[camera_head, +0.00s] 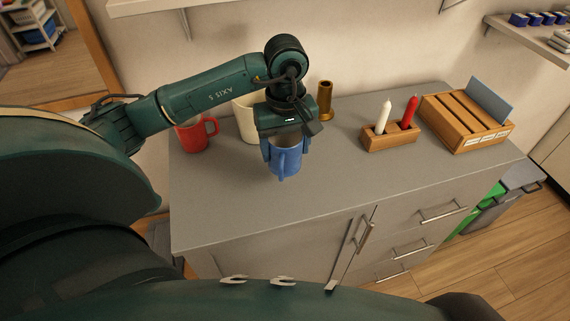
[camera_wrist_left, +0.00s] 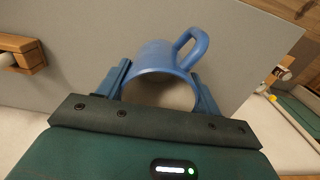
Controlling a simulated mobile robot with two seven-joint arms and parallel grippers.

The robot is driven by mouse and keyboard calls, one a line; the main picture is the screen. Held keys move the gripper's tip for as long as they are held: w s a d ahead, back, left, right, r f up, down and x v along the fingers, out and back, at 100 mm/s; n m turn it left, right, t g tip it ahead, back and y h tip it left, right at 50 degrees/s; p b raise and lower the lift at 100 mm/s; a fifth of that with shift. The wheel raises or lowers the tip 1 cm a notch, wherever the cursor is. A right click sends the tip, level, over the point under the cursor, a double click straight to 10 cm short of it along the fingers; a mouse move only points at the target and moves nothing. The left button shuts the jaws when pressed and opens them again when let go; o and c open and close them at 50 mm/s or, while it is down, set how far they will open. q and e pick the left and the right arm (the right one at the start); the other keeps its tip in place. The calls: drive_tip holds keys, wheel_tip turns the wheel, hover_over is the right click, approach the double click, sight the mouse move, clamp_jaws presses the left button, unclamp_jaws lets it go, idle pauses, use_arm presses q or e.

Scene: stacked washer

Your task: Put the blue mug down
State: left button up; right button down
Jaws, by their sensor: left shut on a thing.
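The blue mug (camera_head: 285,161) is upright at the grey counter (camera_head: 330,195), with its handle toward me. My left gripper (camera_head: 285,146) comes down from above and is shut on the mug, one finger on each side. In the left wrist view the mug (camera_wrist_left: 160,60) sits between the fingers of the gripper (camera_wrist_left: 162,88), its handle at the upper right. I cannot tell whether the mug's base touches the counter or is slightly above it. My right gripper is not in view.
A red mug (camera_head: 196,136) and a cream container (camera_head: 246,122) stand left of the blue mug. A brass cylinder (camera_head: 325,100) stands behind it. A wooden candle holder (camera_head: 390,137) and a slatted wooden box (camera_head: 466,122) are to the right. The front counter is clear.

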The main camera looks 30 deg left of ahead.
sight(286, 165)
use_arm(q)
drive_tip(key=shift+f+p, duration=0.3)
drive_tip(key=shift+f, duration=2.55)
drive_tip(key=shift+f, duration=0.25)
drive_tip(key=o, duration=1.2)
drive_tip(key=shift+c, duration=0.2)
wheel_tip(286, 165, up, 12)
drive_tip(key=b, duration=0.1)
drive_tip(key=shift+r+b, duration=0.25)
drive_tip(key=shift+b, duration=0.1)
